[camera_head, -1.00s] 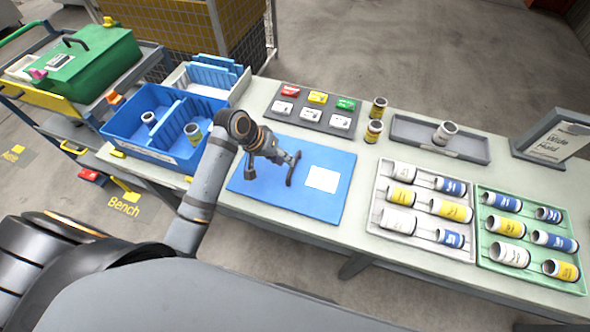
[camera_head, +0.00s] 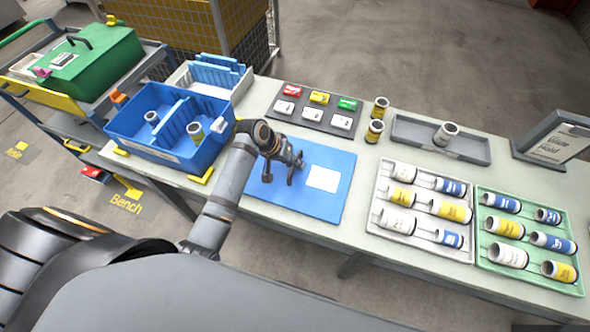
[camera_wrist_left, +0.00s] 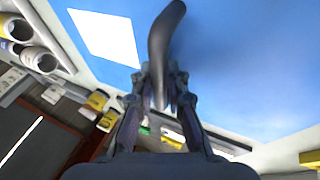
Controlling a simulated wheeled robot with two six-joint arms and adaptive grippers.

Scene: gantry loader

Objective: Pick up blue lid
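The blue lid (camera_head: 323,207) lies flat on the bench, a wide blue panel with a white label (camera_head: 323,179) and a dark raised handle. My left gripper (camera_head: 284,172) is over the lid's left part, at the handle, and the arm hides the lid's left edge. In the left wrist view the curved dark handle (camera_wrist_left: 162,38) runs down between the fingertips (camera_wrist_left: 161,80). They sit close on both sides of it and look shut on it. The lid's blue surface (camera_wrist_left: 240,60) fills the upper right there. My right gripper is not in view.
A blue divided bin (camera_head: 135,132) stands left of the lid. A dark panel of coloured blocks (camera_head: 312,117) is behind it. A white tray (camera_head: 374,225) and a green tray (camera_head: 483,262) of cans lie to the right. Two upright cans (camera_head: 375,132) stand behind.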

